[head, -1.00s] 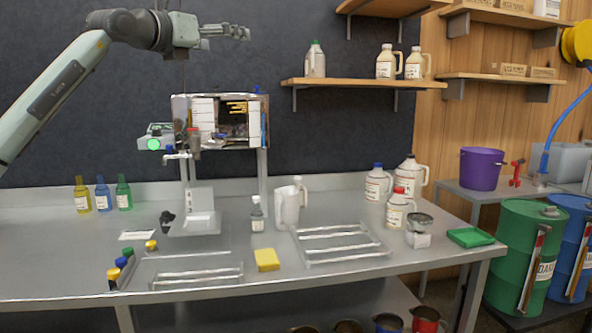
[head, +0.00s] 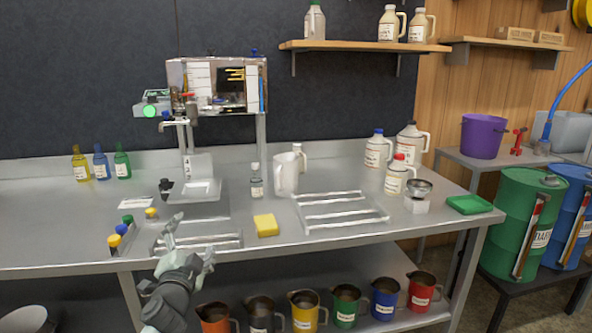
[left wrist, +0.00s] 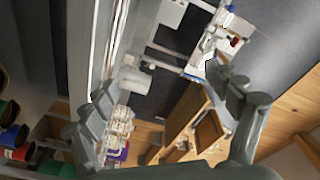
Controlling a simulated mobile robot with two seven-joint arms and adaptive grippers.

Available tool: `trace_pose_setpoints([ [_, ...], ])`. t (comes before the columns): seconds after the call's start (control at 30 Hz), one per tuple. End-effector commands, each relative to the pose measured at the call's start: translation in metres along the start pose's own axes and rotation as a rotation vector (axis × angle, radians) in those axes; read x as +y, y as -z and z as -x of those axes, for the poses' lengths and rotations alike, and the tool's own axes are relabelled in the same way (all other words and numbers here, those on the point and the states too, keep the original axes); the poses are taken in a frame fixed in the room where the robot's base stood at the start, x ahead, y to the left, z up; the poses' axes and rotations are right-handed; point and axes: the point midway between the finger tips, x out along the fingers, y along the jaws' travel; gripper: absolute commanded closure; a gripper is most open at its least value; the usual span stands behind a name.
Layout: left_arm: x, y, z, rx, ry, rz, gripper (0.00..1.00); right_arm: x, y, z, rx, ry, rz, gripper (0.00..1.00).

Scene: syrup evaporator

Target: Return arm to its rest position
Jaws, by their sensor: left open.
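My left gripper (head: 190,240) is in the lower left of the head view, at the front edge of the steel bench (head: 375,228). Its fingers point up, in front of the left wire rack (head: 215,240). In the left wrist view my left gripper (left wrist: 160,88) has its two fingers spread wide, with nothing between them. My left forearm comes up from the bottom of the head view. My right gripper is in neither view.
The evaporator unit (head: 215,85) stands at the back of the bench. A yellow sponge (head: 265,225), a white pitcher (head: 286,173) and a right wire rack (head: 340,211) lie right of my gripper. Several coloured mugs (head: 345,305) stand on the lower shelf.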

Motion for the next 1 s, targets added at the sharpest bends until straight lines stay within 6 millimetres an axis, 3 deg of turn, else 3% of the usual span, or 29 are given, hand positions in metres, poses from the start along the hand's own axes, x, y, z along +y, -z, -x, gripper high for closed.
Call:
trace_pose_setpoints([
  [0.03,0.026,-0.03,0.018,-0.083,-0.05,0.056,0.12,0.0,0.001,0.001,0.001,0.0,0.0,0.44],
  [0.2,0.098,-0.116,0.086,-0.351,-0.205,0.215,0.12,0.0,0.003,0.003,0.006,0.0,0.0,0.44],
  [0.37,0.161,-0.18,0.171,-0.6,-0.355,0.34,0.12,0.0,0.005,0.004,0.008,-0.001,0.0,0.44],
  [0.5,0.207,-0.221,0.258,-0.814,-0.488,0.433,0.12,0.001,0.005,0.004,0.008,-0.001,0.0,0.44],
  [0.6,0.231,-0.239,0.318,-0.949,-0.576,0.488,0.12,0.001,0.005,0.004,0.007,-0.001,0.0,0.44],
  [0.73,0.25,-0.251,0.379,-1.079,-0.663,0.538,0.12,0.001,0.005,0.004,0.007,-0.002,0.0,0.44],
  [0.83,0.257,-0.253,0.405,-1.135,-0.702,0.561,0.12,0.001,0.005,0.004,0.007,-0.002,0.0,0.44],
  [1.0,0.26,-0.254,0.419,-1.163,-0.723,0.572,0.12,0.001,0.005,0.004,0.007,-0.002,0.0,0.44],
])
